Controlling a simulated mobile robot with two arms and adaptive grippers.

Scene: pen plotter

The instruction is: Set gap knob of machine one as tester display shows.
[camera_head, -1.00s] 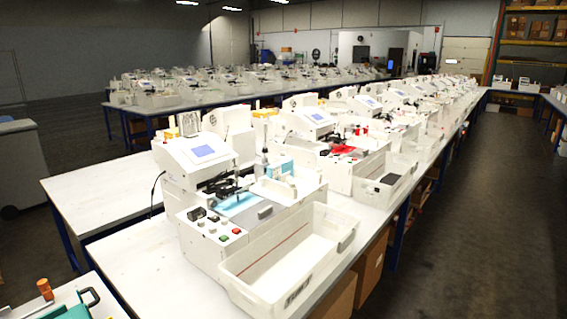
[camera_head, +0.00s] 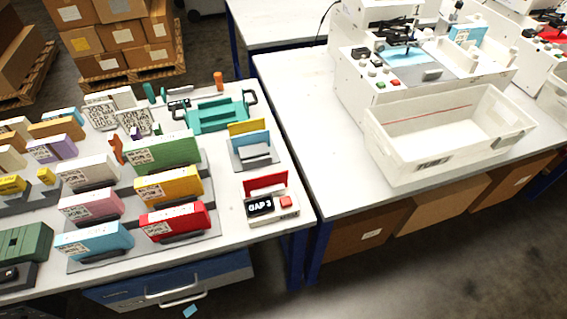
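The tester (camera_head: 272,217) stands at the front right corner of the left table. Its black display (camera_head: 261,206) reads "GAP 3" in white. A red button (camera_head: 286,201) sits beside the display, and an upright red plate (camera_head: 266,184) stands behind it. A white machine (camera_head: 350,78), the nearest one, is on the right table. Its front panel has a dark knob-like part (camera_head: 361,53), a red button and a green one. Which part is the gap knob and its setting are too small to tell. Neither of my grippers is in view.
An empty white bin (camera_head: 450,133) stands in front of the machine. Colored job blocks (camera_head: 166,153) stand in rows on the left table, with a teal tray (camera_head: 217,115) behind. A narrow gap separates the tables. Cardboard boxes (camera_head: 121,38) are stacked behind; the floor (camera_head: 400,275) in front is clear.

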